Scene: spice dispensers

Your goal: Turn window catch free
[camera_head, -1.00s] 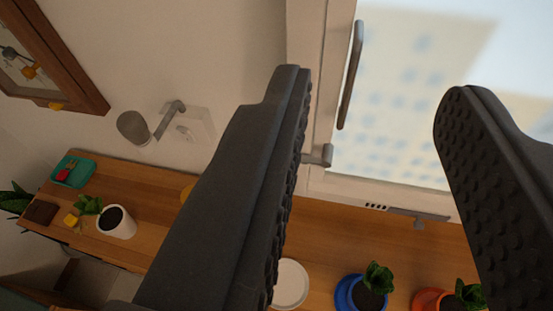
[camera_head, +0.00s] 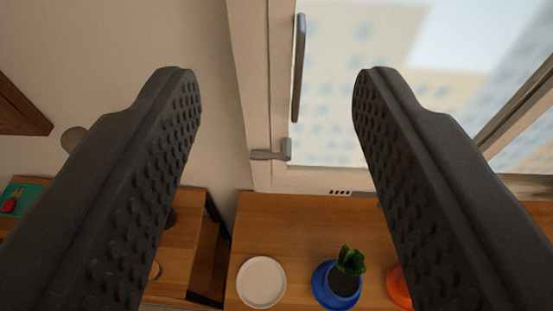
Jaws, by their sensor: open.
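The window catch (camera_head: 285,150) is a small grey lever on the lower left of the window frame (camera_head: 262,95), just below a long upright grey handle (camera_head: 298,68). My gripper (camera_head: 275,75) is open, with its two dark, studded fingers spread wide. The catch shows in the gap between the fingers, a little left of the gap's lower middle, and beyond the fingertips. Nothing is between the fingers and neither finger touches the catch. The fingers hide parts of the wall and the counter.
A wooden counter (camera_head: 290,222) runs below the window. On it are a white plate (camera_head: 262,282), a potted plant on a blue saucer (camera_head: 325,290) and an orange pot (camera_head: 398,288), partly hidden. A teal tray (camera_head: 22,196) is at the far left. A picture frame (camera_head: 20,108) hangs on the wall.

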